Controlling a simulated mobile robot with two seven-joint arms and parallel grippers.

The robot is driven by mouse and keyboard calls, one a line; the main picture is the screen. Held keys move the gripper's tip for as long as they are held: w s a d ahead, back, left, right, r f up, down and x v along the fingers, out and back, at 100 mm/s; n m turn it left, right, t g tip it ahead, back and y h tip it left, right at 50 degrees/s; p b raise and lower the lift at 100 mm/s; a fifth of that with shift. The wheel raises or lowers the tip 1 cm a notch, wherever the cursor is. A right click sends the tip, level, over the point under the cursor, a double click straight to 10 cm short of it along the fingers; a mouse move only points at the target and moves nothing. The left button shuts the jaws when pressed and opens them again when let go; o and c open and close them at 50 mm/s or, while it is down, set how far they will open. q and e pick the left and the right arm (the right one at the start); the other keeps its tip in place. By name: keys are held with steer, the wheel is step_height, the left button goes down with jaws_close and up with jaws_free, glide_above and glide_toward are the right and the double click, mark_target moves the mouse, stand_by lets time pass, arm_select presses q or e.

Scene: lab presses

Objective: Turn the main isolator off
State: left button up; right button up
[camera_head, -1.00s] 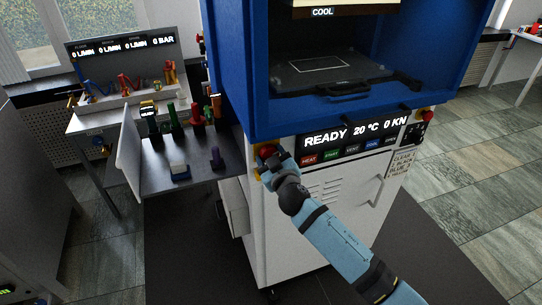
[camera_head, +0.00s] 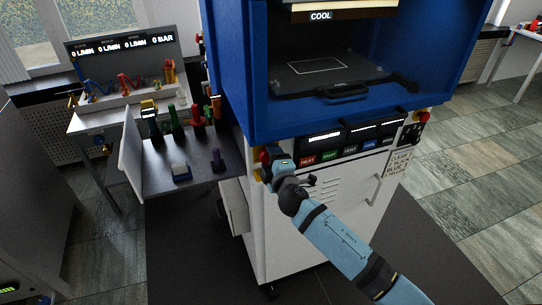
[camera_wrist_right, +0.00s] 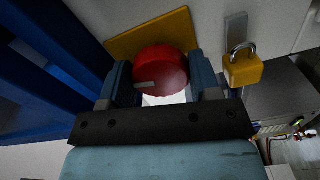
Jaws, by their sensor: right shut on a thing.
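The main isolator is a round red knob (camera_wrist_right: 160,68) on a yellow plate (camera_wrist_right: 185,25), filling the middle of the right wrist view. A short grey mark shows on the knob's face. In the head view the knob (camera_head: 264,155) sits at the left front edge of the white press cabinet (camera_head: 300,235), partly hidden by my gripper. My right gripper (camera_head: 270,167) is shut on the knob, with one finger on each side of it. My left gripper is not in view.
A yellow padlock (camera_wrist_right: 243,70) hangs right beside the knob in the wrist view. The blue press frame (camera_head: 235,80) rises above the panel buttons (camera_head: 330,153). A dark side shelf (camera_head: 205,165) with bottles stands to the left. A red button (camera_head: 421,116) is at the far right of the panel.

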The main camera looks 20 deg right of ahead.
steer(key=shift+r+n+p, duration=0.1)
steer(key=shift+n+p, duration=0.2)
steer(key=shift+n, duration=0.9)
steer(key=o, duration=0.9)
steer(key=s, duration=0.4)
steer(key=s+b, duration=0.1)
steer(key=s, duration=0.4)
steer(key=s+b, duration=0.1)
steer(key=s, duration=0.3)
steer(key=shift+s+d, duration=0.25)
steer(key=shift+s, duration=0.15)
